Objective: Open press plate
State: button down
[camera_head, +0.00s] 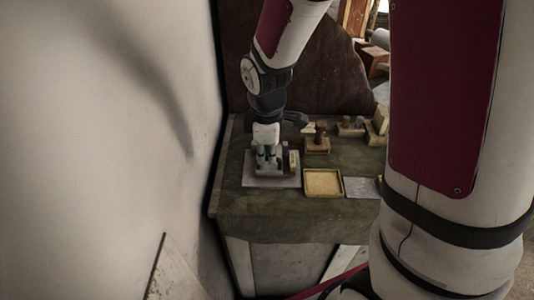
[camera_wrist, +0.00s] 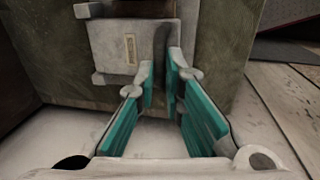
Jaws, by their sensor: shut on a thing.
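The press (camera_head: 285,182) is a grey flat base with a small grey upper part, standing at the left of the green-topped table. My gripper (camera_head: 267,161) points down over its upper part. In the wrist view, the press shows as a pale grey block (camera_wrist: 112,42) with a narrow tan strip on its face. My gripper (camera_wrist: 162,72), with its teal finger pads, is at the right side of this block. The fingers are nearly together and shut on the press plate; the gripped part is mostly hidden between the fingertips.
A yellowish shallow tray (camera_head: 323,194) lies right of the press, with a grey plate (camera_head: 361,188) beside it. Small wooden blocks and stamps (camera_head: 318,144) stand behind. A pale wall (camera_head: 110,150) is close on the left. The table's front strip (camera_head: 275,222) is clear.

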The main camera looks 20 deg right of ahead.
jog(key=shift+w+d+r+g+y+p, duration=0.2)
jog(key=shift+w+r+g+p, duration=0.05)
jog(key=shift+w+r+g, duration=0.25)
jog(key=shift+w+d+r+g+y+p, duration=0.2)
jog(key=shift+w+r+g, duration=0.2)
jog(key=shift+g, duration=0.2)
jog(key=w+r+g, duration=0.1)
jog(key=w+d+r+g+y, duration=0.1)
jog(key=w, duration=0.1)
jog(key=shift+g+b, duration=0.3)
jog(key=shift+g, duration=0.1)
jog(key=w+d+g+b, duration=0.1)
jog(key=w+d+b, duration=0.3)
jog(key=w, duration=0.4)
jog(key=shift+w+f+y+b, duration=0.15)
jog(key=shift+w+y+b, duration=0.05)
jog(key=shift+y+b, duration=0.2)
jog(key=shift+a, duration=0.1)
jog(key=c, duration=1.7)
grip_release()
jog(key=shift+w, duration=0.1)
